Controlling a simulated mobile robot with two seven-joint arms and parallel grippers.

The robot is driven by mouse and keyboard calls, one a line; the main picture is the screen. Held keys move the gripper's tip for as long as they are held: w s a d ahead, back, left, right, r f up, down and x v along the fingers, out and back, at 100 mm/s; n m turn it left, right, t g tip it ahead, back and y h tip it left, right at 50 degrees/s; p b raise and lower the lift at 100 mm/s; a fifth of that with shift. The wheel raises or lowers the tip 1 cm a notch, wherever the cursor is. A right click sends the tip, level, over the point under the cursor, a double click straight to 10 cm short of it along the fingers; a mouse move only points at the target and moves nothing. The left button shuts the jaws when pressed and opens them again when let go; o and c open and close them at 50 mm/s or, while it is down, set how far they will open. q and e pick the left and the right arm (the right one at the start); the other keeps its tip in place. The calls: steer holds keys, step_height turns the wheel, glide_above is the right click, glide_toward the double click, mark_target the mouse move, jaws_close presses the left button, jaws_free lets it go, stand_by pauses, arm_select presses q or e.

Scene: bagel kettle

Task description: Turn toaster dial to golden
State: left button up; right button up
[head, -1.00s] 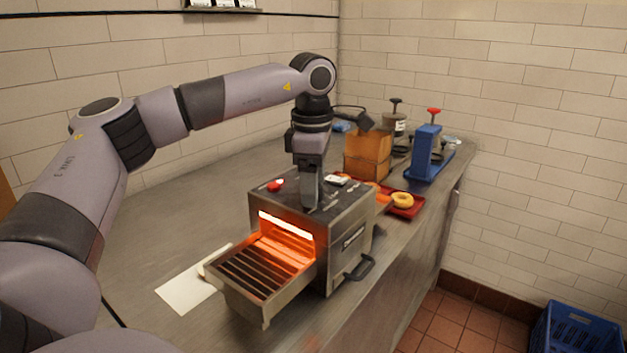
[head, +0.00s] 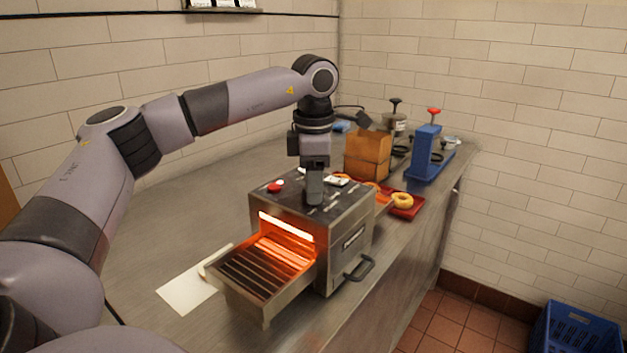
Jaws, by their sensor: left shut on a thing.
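The toaster (head: 337,262) is a metal box on the counter, with its front opening glowing orange and a slatted tray (head: 262,278) sticking out of it. A red knob (head: 275,187) and small white labels show on its dark top. My left gripper (head: 315,203) points straight down onto the toaster's top near the front edge. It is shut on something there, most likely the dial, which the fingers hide. The dial's marks are too small to read, so its setting cannot be told. My right gripper is out of view.
A red tray (head: 409,212) with bagels (head: 402,200) lies behind the toaster. A brown paper bag (head: 366,155) and a blue press-like device (head: 427,153) stand further back. A white sheet (head: 188,292) lies left of the tray. A blue crate (head: 575,330) is on the floor. The counter's left is clear.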

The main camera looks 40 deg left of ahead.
arm_select(q)
steer(key=n+p, duration=0.1)
steer(key=n, duration=0.4)
steer(key=shift+w, duration=0.1)
steer(key=shift+a+n+g+p, duration=0.1)
steer(key=shift+n+g+p, duration=0.25)
steer(key=shift+n, duration=1.65)
steer(key=o, duration=1)
steer(key=shift+o, duration=0.2)
